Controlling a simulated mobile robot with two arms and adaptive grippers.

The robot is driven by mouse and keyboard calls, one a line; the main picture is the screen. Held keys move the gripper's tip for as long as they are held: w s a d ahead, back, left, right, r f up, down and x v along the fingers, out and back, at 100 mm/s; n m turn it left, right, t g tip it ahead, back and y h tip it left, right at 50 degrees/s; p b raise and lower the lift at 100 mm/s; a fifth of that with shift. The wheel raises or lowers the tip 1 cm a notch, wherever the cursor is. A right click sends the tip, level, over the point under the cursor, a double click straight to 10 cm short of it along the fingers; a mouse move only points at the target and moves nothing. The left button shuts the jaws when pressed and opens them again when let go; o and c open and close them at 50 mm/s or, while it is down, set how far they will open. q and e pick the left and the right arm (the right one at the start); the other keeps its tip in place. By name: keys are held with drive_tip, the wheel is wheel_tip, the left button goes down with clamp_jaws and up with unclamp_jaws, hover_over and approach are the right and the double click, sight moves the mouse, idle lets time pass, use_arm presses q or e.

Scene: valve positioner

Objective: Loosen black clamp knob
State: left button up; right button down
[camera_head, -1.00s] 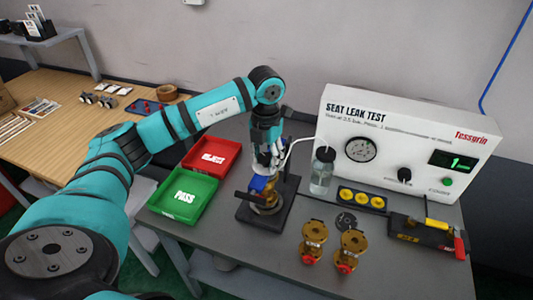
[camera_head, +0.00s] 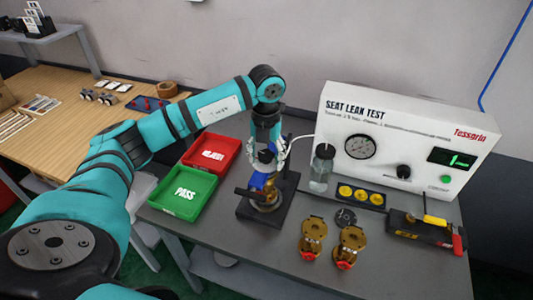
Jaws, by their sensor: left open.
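My left gripper (camera_head: 268,161) is above the clamp fixture (camera_head: 246,212), pointing down, with its fingers open. A black part, likely the clamp knob (camera_head: 266,155), shows between the fingers; I cannot tell whether they touch it. Below it a blue part (camera_head: 260,181) and a brass valve body (camera_head: 266,197) sit in the dark fixture. The gripper and wrist hide part of the clamp's top. My right gripper is not in view.
A red REJECT tray (camera_head: 232,165) and a green PASS tray (camera_head: 164,204) lie left of the fixture. A bottle (camera_head: 321,170) and the seat leak tester (camera_head: 425,115) stand to its right. Two brass valves (camera_head: 313,231) stand on the front right bench.

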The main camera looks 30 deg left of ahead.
use_arm(q)
drive_tip(key=m+b, duration=0.1)
drive_tip(key=m, duration=0.1)
drive_tip(key=shift+f+m, duration=0.1)
drive_tip(key=shift+m, duration=0.3)
drive_tip(key=m+b, duration=0.1)
drive_tip(key=m, duration=0.3)
drive_tip(key=shift+m, duration=0.4)
drive_tip(key=m+b, duration=0.1)
drive_tip(key=m, duration=0.3)
drive_tip(key=shift+m, duration=0.9)
clamp_jaws()
drive_tip(key=shift+n, duration=0.3)
